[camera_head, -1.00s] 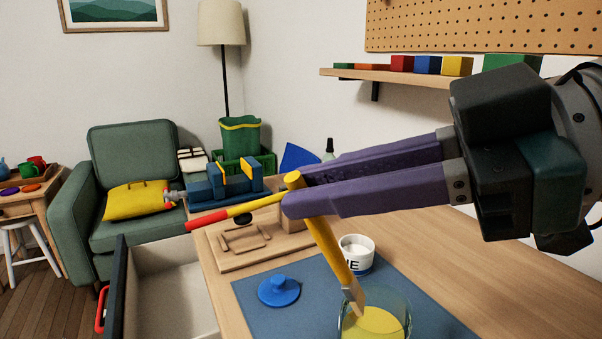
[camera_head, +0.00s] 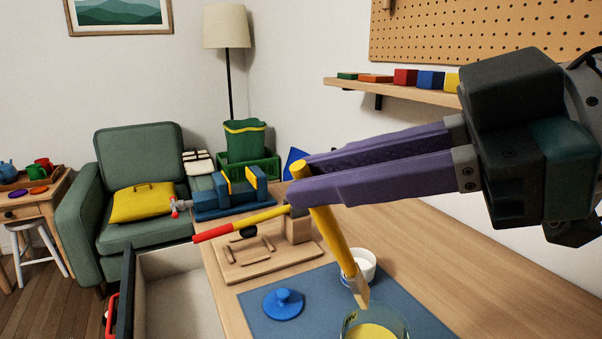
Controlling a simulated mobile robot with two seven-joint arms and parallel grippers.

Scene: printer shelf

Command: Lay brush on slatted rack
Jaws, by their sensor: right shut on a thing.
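My right gripper (camera_head: 300,180) comes in from the right and is shut on the yellow handle of the brush (camera_head: 332,237). The brush hangs tilted, its pale tip pointing down just above the rim of a glass jar (camera_head: 402,326) of yellow paint, partly cut off by the lower edge. The likely slatted rack is a low wooden board with raised bars (camera_head: 232,274) on the table, left of the brush. The gripper is above and to the right of it. My left gripper is not in view.
A blue mat (camera_head: 325,300) carries a blue knobbed lid (camera_head: 284,303) and a white cup (camera_head: 366,263) behind the brush. A red-and-yellow stick (camera_head: 240,224) crosses above the rack's far part. A blue vise (camera_head: 232,192) stands behind. An open drawer (camera_head: 180,300) is at left.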

